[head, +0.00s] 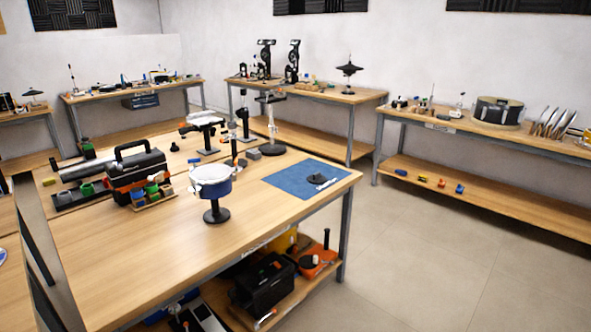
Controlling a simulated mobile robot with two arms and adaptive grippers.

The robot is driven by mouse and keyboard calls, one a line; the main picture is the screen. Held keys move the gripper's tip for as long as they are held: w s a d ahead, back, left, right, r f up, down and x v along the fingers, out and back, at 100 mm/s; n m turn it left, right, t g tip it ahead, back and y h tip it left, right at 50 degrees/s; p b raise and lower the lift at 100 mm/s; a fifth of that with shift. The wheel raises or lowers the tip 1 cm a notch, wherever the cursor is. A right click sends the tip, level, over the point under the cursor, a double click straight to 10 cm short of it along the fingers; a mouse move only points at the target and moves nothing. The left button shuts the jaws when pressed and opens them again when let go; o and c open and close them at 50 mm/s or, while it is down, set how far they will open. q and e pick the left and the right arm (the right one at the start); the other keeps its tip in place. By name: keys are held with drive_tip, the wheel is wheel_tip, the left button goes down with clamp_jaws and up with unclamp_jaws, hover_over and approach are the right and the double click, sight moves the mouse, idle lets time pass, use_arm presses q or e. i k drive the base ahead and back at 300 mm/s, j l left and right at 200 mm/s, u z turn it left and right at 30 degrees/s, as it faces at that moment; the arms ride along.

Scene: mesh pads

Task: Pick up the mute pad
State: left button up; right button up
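A small dark round piece (317,179) lies on a blue mat (285,181) at the right end of the near workbench (130,235). It looks like the mute pad, but it is too small to be sure. A thin pale tool lies beside it on the mat. A blue drum with a white head (211,174) stands on a black round-based stand left of the mat. Neither of my grippers shows in the head view.
A black and orange toolbox (140,175) and colored cups (152,190) stand on the bench's left part. The bench's front middle is clear. Open floor (430,250) lies right of the bench. Other benches line the walls, one holding a large drum (498,112).

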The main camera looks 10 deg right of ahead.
sight(316, 179)
drive_tip(key=i+l+u, duration=0.15)
drive_tip(key=i+l, duration=0.2)
drive_tip(key=i+l+u, duration=0.15)
drive_tip(key=i+l, duration=0.2)
drive_tip(key=i+l+u, duration=0.1)
drive_tip(key=i+l, duration=0.2)
drive_tip(key=l, duration=0.25)
drive_tip(key=i+l+u, duration=0.15)
drive_tip(key=i+l, duration=0.15)
drive_tip(key=l, duration=0.2)
